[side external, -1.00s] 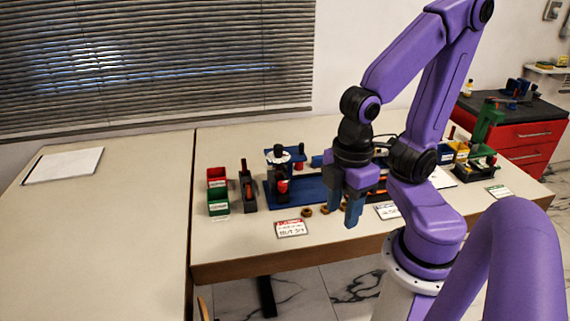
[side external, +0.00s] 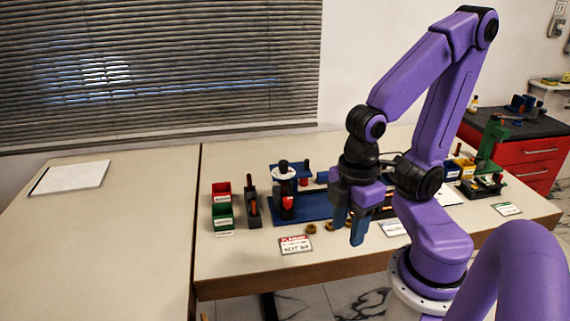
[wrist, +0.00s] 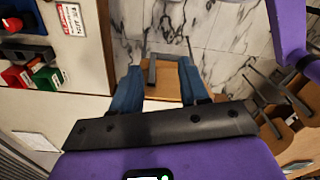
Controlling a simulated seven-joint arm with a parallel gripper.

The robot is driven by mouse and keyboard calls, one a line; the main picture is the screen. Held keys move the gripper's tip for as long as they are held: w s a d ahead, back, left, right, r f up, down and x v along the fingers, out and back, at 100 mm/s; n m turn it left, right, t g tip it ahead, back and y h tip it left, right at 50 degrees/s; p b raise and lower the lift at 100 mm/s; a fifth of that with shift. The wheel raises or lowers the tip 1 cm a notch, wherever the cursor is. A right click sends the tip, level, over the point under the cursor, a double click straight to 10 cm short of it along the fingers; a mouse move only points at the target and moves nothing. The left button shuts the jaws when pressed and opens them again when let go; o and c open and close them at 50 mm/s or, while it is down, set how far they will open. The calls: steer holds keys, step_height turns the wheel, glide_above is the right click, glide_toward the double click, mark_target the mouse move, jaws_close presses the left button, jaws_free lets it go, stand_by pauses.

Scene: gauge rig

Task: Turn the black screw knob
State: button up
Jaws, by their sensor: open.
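A gauge rig on a blue base (side external: 315,207) stands on the bench, left of my gripper in the side view. A small black knob-like top (side external: 283,164) sits above its white round part, with a red part (side external: 288,203) lower down. I cannot tell for sure that this black top is the screw knob. My gripper (side external: 349,224) is open and empty, pointing down near the bench's front edge, apart from the rig. In the wrist view, my gripper's blue fingers (wrist: 160,84) are spread over the floor and a stool-like seat; a red knob (wrist: 12,24) shows at the far left.
Red and green bins (side external: 222,214) and a dark holder (side external: 252,206) stand left of the rig. A green stand (side external: 490,150) is at the right. The left bench is mostly clear.

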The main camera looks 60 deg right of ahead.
steer(key=o, duration=0.3)
steer(key=shift+w, duration=0.1)
steer(key=w+d+r+n, duration=0.1)
steer(key=w+d+r, duration=0.2)
steer(key=w, duration=0.9)
steer(key=w+d+r+n, duration=0.2)
steer(key=w, duration=0.9)
steer(key=n, duration=0.2)
glide_above(283, 162)
step_height(283, 162, down, 16)
steer(key=shift+d+f, duration=0.1)
steer(key=c, duration=1)
